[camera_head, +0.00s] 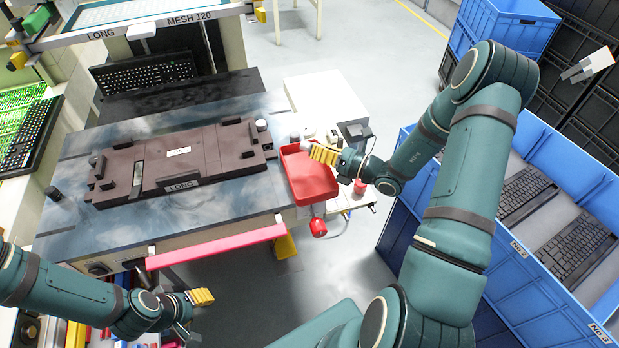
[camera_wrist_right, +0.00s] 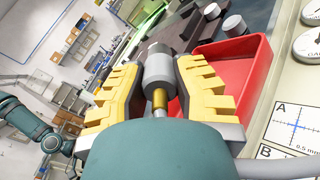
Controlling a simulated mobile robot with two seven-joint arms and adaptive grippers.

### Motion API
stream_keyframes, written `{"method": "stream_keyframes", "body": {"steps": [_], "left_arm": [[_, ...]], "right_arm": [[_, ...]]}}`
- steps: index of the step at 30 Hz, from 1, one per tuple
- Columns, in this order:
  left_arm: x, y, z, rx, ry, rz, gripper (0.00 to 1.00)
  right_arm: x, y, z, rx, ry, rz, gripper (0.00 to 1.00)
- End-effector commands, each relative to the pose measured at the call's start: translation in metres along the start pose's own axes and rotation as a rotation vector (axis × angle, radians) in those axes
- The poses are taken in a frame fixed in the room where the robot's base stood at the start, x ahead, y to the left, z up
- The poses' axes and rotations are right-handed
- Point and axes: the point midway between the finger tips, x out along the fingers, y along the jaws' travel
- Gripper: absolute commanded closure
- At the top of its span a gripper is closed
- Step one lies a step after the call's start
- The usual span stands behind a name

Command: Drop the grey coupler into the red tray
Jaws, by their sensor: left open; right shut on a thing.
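The red tray (camera_head: 312,190) is attached at the right end of the worktable and looks empty where I can see into it. My right gripper (camera_head: 322,153) is above the tray's far part. It is shut on the grey coupler (camera_wrist_right: 159,66), a short cylinder with a brass-coloured shaft, held between the yellow fingers (camera_wrist_right: 159,85) in the right wrist view. In that view the red tray (camera_wrist_right: 232,62) lies beyond the right finger. My left gripper (camera_head: 198,298) is open and empty, low in front of the table.
The dark fixture plate marked LONG (camera_head: 180,160) covers the middle of the worktable (camera_head: 240,190). A grey-topped cylinder (camera_head: 262,125) stands at its right corner. A white side bench (camera_head: 315,95) is behind the tray. Blue crates (camera_head: 520,200) with keyboards stand at right.

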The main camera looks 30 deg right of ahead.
Motion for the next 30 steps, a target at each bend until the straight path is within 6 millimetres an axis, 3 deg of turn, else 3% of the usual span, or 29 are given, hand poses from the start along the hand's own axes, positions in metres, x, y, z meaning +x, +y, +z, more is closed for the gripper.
{"method": "stream_keyframes", "body": {"steps": [11,12,14,24,30], "left_arm": [[0.006,-0.003,0.004,0.002,-0.008,0.001,0.53],[0.006,-0.002,0.004,0.002,-0.008,0.001,0.53],[0.006,-0.002,0.004,0.002,-0.007,0.001,0.53],[0.006,-0.002,0.003,0.002,-0.007,0.001,0.53],[0.006,-0.002,0.004,0.002,-0.007,0.001,0.53]], "right_arm": [[0.000,-0.005,-0.007,-0.001,-0.001,0.000,1.00],[0.000,-0.005,-0.007,-0.001,-0.001,0.000,0.64],[0.000,-0.005,-0.007,-0.001,-0.001,0.000,0.46],[-0.002,-0.006,-0.007,-0.001,0.000,-0.001,0.46],[-0.025,-0.006,-0.007,-0.001,-0.002,-0.004,0.46]]}}
